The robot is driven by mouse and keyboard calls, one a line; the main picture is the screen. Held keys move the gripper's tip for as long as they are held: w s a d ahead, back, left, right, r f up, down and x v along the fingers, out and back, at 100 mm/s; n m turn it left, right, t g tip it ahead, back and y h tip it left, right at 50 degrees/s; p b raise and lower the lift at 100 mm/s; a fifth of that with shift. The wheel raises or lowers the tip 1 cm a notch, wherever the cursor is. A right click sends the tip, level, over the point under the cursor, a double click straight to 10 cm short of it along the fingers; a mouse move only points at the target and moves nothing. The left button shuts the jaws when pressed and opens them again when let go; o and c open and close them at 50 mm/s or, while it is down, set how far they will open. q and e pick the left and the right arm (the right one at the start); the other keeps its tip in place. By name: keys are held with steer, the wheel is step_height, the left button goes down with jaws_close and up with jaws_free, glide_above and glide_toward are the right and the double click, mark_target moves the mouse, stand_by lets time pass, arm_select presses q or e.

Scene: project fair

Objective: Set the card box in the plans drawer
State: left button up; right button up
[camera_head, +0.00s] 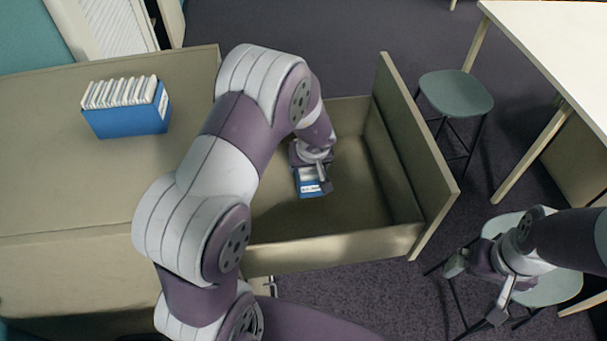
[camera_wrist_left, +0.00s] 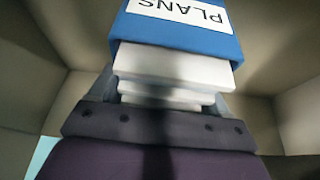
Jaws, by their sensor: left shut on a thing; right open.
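The open drawer (camera_head: 345,246) sticks out from the beige cabinet, its front panel (camera_head: 420,150) at the right. My left gripper (camera_head: 313,170) reaches down inside it and is shut on a blue card box (camera_head: 308,190) with white cards. In the left wrist view the held box (camera_wrist_left: 185,38) shows a white label reading PLANS, upside down in the picture, between the fingers. The drawer walls surround it. I cannot tell whether the box touches the drawer floor. My right gripper (camera_head: 476,291) is open and empty, outside the drawer at lower right.
Another blue box of white cards (camera_head: 127,118) stands on the cabinet top (camera_head: 50,180). A grey-green stool (camera_head: 456,93) stands beyond the drawer front; another stool (camera_head: 550,290) is under my right arm. A white table (camera_head: 560,45) is at upper right. The drawer floor around the held box looks bare.

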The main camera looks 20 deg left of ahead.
arm_select(q)
steer(key=shift+s+a+f, duration=0.15)
steer(key=shift+a+f, duration=0.1)
steer(key=shift+a, duration=0.15)
steer(key=f, duration=0.1)
steer(key=f+b, duration=0.1)
steer(key=f, duration=0.2)
steer(key=shift+a+f, duration=0.2)
steer(key=shift+a, duration=0.2)
steer(key=shift+d, duration=0.1)
steer(key=shift+f, duration=0.1)
steer(key=o, duration=1.3)
steer(key=shift+c, duration=0.2)
